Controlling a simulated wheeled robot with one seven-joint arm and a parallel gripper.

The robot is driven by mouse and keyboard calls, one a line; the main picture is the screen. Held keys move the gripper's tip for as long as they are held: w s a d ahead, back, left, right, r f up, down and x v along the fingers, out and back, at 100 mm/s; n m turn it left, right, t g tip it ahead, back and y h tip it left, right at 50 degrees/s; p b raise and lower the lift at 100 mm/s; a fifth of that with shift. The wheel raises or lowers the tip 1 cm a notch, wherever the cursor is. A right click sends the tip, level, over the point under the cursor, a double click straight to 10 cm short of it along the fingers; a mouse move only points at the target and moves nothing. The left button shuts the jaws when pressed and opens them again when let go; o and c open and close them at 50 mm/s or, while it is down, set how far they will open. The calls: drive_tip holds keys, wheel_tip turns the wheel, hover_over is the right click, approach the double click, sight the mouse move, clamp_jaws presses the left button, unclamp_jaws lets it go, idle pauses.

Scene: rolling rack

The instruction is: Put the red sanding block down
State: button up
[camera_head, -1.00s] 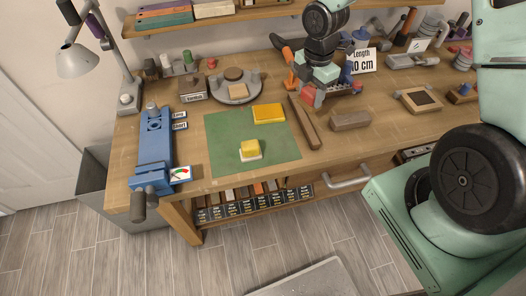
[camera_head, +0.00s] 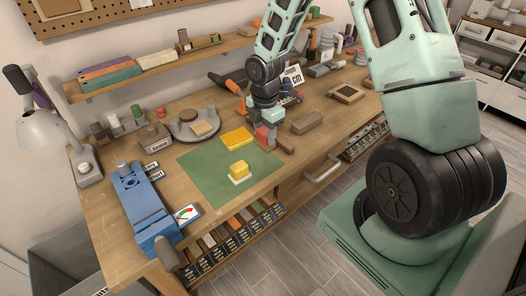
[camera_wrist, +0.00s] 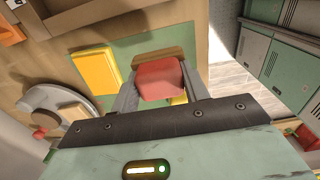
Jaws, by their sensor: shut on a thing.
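The red sanding block (camera_head: 262,134) is held in my gripper (camera_head: 266,132) near the right edge of the green mat (camera_head: 205,181). In the wrist view, the red block (camera_wrist: 160,80) sits between the two fingers of my gripper (camera_wrist: 160,86), with a brown wooden strip along its far side. I cannot tell whether the block touches the bench. A flat yellow block (camera_head: 237,138) lies at the back of the mat. A smaller yellow block with a pale base (camera_head: 239,171) stands near its middle.
A brown block (camera_head: 307,123) lies farther right. A blue vise-like tool (camera_head: 139,203) and a round grey tray (camera_head: 184,134) are at left. The front of the mat is bare.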

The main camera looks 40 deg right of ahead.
drive_tip(key=shift+f+p, duration=0.5)
drive_tip(key=shift+f, duration=2.5)
drive_tip(key=shift+f, duration=0.2)
drive_tip(key=o, duration=1.1)
drive_tip(key=shift+r, duration=0.1)
